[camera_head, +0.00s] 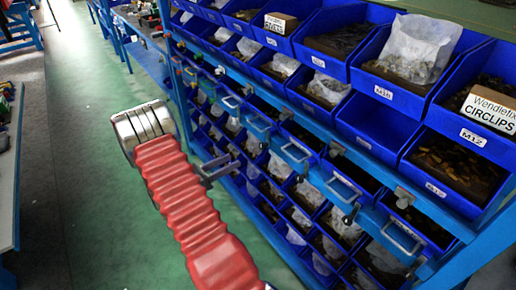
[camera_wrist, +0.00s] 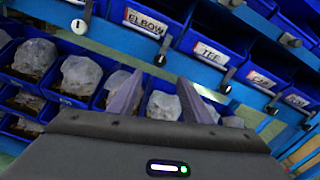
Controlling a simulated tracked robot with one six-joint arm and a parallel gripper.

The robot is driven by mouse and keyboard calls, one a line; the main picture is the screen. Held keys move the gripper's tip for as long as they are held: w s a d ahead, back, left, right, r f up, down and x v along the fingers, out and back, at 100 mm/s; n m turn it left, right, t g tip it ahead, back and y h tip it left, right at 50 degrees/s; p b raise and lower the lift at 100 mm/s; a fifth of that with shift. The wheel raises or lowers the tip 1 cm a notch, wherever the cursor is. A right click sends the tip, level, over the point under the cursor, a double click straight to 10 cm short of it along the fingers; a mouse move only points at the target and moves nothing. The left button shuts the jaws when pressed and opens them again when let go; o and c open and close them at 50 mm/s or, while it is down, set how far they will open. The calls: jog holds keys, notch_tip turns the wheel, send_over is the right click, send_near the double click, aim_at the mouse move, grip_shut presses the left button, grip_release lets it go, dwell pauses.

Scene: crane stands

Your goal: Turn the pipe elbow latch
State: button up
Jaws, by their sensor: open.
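In the wrist view a blue bin front bears the label ELBOW (camera_wrist: 147,22). A small latch with a black lever and round knob (camera_wrist: 160,59) hangs on the blue rail just right of that label. Another latch with a white knob (camera_wrist: 79,26) is on the label's left side. My gripper (camera_wrist: 158,78) is open and empty, its two grey fingers pointing at the rack below the ELBOW bin. The right latch's knob lies ahead of the gap, with no visible contact. In the head view my gripper (camera_head: 235,160) is beside the rack, partly behind my red arm.
The blue rack holds rows of bins, some with clear bags. A TEE bin (camera_wrist: 212,52) and further latches (camera_wrist: 225,87) continue to the right along the rail. The green floor aisle (camera_head: 95,170) is free left of my arm.

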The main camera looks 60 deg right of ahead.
aim_at(261, 146)
jog(key=shift+d, duration=0.1)
jog(key=x, duration=1.3)
jog(key=shift+s+d, duration=0.2)
jog(key=shift+d, duration=0.05)
